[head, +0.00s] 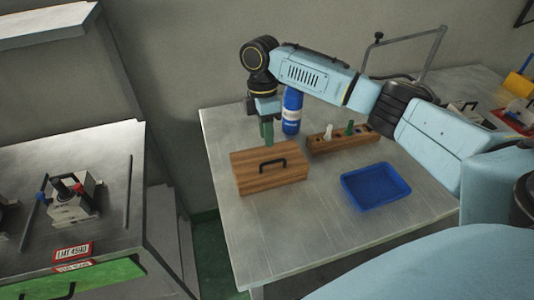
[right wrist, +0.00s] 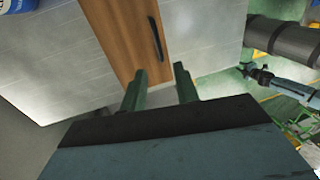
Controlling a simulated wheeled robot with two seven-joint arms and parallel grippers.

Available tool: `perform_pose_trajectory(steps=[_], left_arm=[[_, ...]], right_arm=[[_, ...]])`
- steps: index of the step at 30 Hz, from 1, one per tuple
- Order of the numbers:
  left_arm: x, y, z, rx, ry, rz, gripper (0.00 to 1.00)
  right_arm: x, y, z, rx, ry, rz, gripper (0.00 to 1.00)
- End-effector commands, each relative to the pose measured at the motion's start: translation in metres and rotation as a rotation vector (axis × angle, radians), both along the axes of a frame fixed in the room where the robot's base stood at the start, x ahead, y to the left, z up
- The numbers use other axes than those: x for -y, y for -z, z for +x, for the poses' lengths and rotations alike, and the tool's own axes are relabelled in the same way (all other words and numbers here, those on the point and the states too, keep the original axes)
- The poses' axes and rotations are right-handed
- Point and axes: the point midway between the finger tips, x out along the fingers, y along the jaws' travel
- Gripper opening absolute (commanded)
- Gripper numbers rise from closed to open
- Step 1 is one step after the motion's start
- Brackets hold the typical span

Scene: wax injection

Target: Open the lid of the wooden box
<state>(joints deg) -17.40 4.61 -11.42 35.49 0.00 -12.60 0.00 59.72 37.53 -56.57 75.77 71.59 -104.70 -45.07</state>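The wooden box (head: 262,185) stands on the grey table with its lid closed. The box (right wrist: 120,30) and handle (right wrist: 155,38) also show in the right wrist view. My right gripper (head: 267,132) points down at the far edge of the box. In the right wrist view its green fingers (right wrist: 160,84) are apart with nothing gripped between them. One finger overlaps the box's end in that view; whether it touches cannot be told. My left gripper is not recognisable in either view.
A blue bottle (head: 292,112) stands close behind the box, beside my right gripper. A wooden rack (head: 328,143) holding small items and an empty blue tray (head: 375,187) are to the right. The table front is clear. A separate bench (head: 100,190) with a metal fixture stands left.

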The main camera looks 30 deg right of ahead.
Motion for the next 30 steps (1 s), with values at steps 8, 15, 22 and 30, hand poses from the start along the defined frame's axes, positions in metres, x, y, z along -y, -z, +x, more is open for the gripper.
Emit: perform_pose_trajectory(steps=[8, 15, 22, 30], left_arm=[[0.0, 0.0, 0.0, 0.0, 0.0, 0.0, 0.36], [0.0, 0.001, 0.001, 0.001, 0.001, 0.0, 0.36], [0.0, 0.001, 0.003, 0.004, 0.001, -0.001, 0.36], [0.0, 0.0, 0.003, 0.004, 0.001, -0.001, 0.36]], right_arm=[[-0.002, 0.052, -0.01, 0.0, -0.001, -0.001, 0.31], [-0.003, 0.07, -0.013, 0.001, 0.0, -0.001, 0.31], [-0.004, 0.071, -0.014, 0.002, -0.001, 0.0, 0.31], [-0.004, 0.07, -0.014, 0.002, -0.001, 0.0, 0.02]])
